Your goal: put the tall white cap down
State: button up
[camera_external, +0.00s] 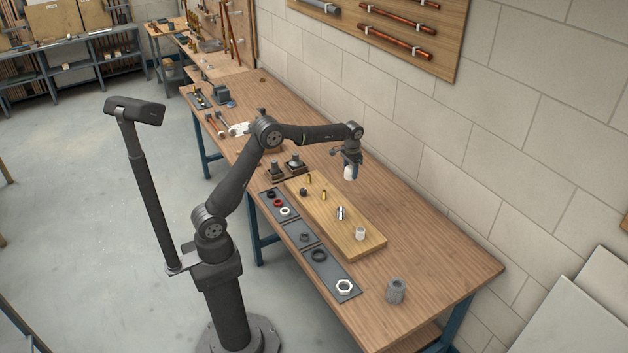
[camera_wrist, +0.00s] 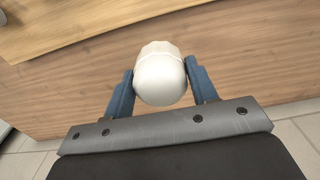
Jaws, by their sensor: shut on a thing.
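The tall white cap (camera_wrist: 160,75) is between the two blue fingers of my gripper (camera_wrist: 160,84) in the wrist view. It has a rounded end and a ribbed collar. In the external view, the cap (camera_external: 350,173) hangs below my gripper (camera_external: 347,165), in the air above the bench, near the back edge of the wooden board (camera_external: 370,246). My gripper is shut on it. The fingers are too small to make out in the external view.
The board carries brass pegs (camera_external: 324,195), a dark fitting (camera_external: 303,192), a chrome piece (camera_external: 341,213) and a shorter white cap (camera_external: 360,233). Grey trays (camera_external: 300,235) with rings lie along its front. A grey cylinder (camera_external: 396,290) stands at the right. Bench behind the board is clear.

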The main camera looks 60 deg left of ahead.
aim_at(349, 166)
jog(key=r, duration=0.2)
jog(key=a+r, duration=0.1)
jog(key=r, duration=0.1)
jog(key=shift+s+r, duration=0.1)
jog(key=shift+r, duration=0.05)
jog(key=s+a+m, duration=0.1)
jog(key=s+a, duration=0.8)
jog(key=a, duration=0.4)
jog(key=s+a+m, duration=0.1)
jog(key=s+a, duration=0.8)
jog(key=a, duration=0.4)
jog(key=s+a+m, duration=0.1)
jog(key=s+a, duration=0.7)
jog(key=a, duration=0.5)
jog(key=s+a+f, duration=0.1)
jog(key=a+f, duration=0.2)
jog(key=f, duration=0.1)
jog(key=s+a+f, duration=0.2)
jog(key=a+f, duration=0.2)
jog(key=s+a+f, duration=0.2)
jog(key=a+f, duration=0.1)
jog(key=f, duration=0.1)
jog(key=shift+s+a, duration=0.15)
jog(key=shift+a, duration=0.2)
jog(key=shift+s+a+f, duration=0.1)
jog(key=shift+a+f, duration=0.05)
jog(key=shift+f, duration=1.95)
jog(key=shift+f, duration=0.1)
